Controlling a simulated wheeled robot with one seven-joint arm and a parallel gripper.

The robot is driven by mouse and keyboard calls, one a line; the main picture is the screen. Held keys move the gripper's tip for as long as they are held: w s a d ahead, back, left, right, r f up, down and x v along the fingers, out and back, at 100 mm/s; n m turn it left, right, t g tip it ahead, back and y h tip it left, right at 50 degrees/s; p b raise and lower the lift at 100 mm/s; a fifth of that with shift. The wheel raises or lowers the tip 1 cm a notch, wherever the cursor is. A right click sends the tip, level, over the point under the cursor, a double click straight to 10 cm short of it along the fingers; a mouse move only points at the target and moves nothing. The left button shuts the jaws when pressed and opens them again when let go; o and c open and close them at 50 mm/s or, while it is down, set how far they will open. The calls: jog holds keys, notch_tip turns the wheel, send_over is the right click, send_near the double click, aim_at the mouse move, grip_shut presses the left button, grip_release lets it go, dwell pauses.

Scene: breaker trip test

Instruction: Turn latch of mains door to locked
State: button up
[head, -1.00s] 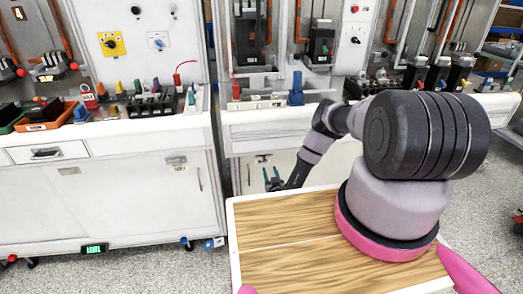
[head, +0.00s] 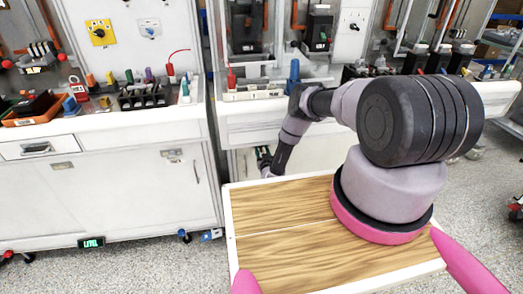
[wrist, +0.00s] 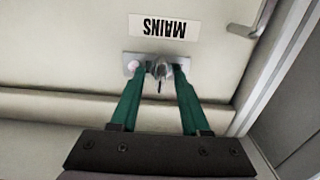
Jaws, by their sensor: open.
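The mains door (wrist: 60,60) fills much of the wrist view, with an upside-down MAINS label (wrist: 157,27). Below the label in the picture is a small metal latch (wrist: 160,70) on a light plate; its exact turn is hard to read. My gripper (wrist: 157,78) is open. Its two green fingers reach to the latch, one on each side of the knob; I cannot tell whether they touch it. In the head view my gripper (head: 264,158) is small, at the lower front of the middle cabinet, and hides the latch there.
A metal bar handle (wrist: 248,22) is at the upper right of the wrist view, near the door's edge. In the head view a white cabinet (head: 110,200) stands to the left, with bench gear on top. My wooden top lies in front.

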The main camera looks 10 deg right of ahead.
jog(key=shift+w, duration=0.1)
grip_shut()
jog(key=shift+n, duration=0.3)
jog(key=n, duration=0.4)
jog(key=shift+a, duration=0.15)
jog(key=n, duration=0.5)
jog(key=shift+a+f, duration=0.1)
jog(key=n, duration=0.4)
jog(key=shift+f+n, duration=0.15)
jog(key=shift+n, duration=1.95)
